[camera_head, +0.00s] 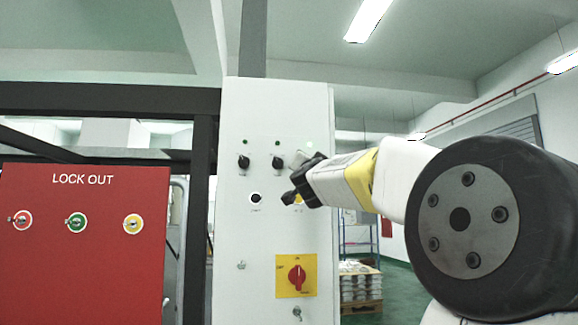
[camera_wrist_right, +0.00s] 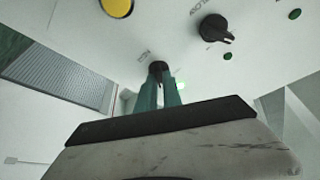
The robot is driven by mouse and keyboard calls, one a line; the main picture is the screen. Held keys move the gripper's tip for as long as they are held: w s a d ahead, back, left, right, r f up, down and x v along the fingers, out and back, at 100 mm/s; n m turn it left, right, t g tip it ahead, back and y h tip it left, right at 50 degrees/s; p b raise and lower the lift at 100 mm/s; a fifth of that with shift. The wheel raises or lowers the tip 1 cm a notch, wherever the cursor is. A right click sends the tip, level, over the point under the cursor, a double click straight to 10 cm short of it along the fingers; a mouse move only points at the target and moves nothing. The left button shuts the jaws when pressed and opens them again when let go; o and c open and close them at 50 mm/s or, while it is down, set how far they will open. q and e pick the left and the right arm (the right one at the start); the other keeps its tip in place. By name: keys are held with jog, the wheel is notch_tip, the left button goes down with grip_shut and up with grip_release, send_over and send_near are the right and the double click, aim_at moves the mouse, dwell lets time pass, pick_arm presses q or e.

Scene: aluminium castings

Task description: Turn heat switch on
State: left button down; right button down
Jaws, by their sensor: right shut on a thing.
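A white control panel (camera_head: 230,220) stands upright in front of me with a row of black rotary switches. The left switch (camera_head: 244,162) and the middle switch (camera_head: 278,162) are in plain view in the head view. My right gripper (camera_head: 299,160) covers the right end of this row. In the wrist view my right gripper (camera_wrist_right: 160,92) has its greenish fingers shut on a black switch knob (camera_wrist_right: 158,68). The switch labels are too small to read. My left gripper is out of view.
Below the row are a black button (camera_head: 255,198), a yellow button (camera_wrist_right: 117,6) partly behind my gripper in the head view, and a red rotary switch on a yellow plate (camera_head: 296,277). A red LOCK OUT board (camera_head: 85,260) stands left.

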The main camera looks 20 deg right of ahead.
jog(key=c, duration=1.5)
grip_release()
jog(key=v, duration=0.7)
jog(key=shift+s+f, duration=0.15)
jog(key=shift+s, duration=0.2)
jog(key=shift+a, duration=0.15)
jog(key=s+a+f+n+g+y, duration=0.1)
jog(key=a+f+n+g+y, duration=0.1)
jog(key=a+f+n+y, duration=0.55)
jog(key=s+a+f+n+g+y, duration=0.15)
jog(key=a+f+y, duration=0.25)
jog(key=a+f, duration=0.65)
jog(key=s+f+n+g, duration=0.1)
jog(key=s+f+g, duration=0.2)
jog(key=s+f, duration=0.2)
jog(key=s+f+n+g, duration=0.1)
jog(key=s+f+g, duration=0.2)
jog(key=f, duration=0.9)
jog(key=s+f+n+g, duration=0.1)
jog(key=s+f+g, duration=0.3)
jog(key=s+f, duration=0.4)
jog(key=shift+f, duration=0.2)
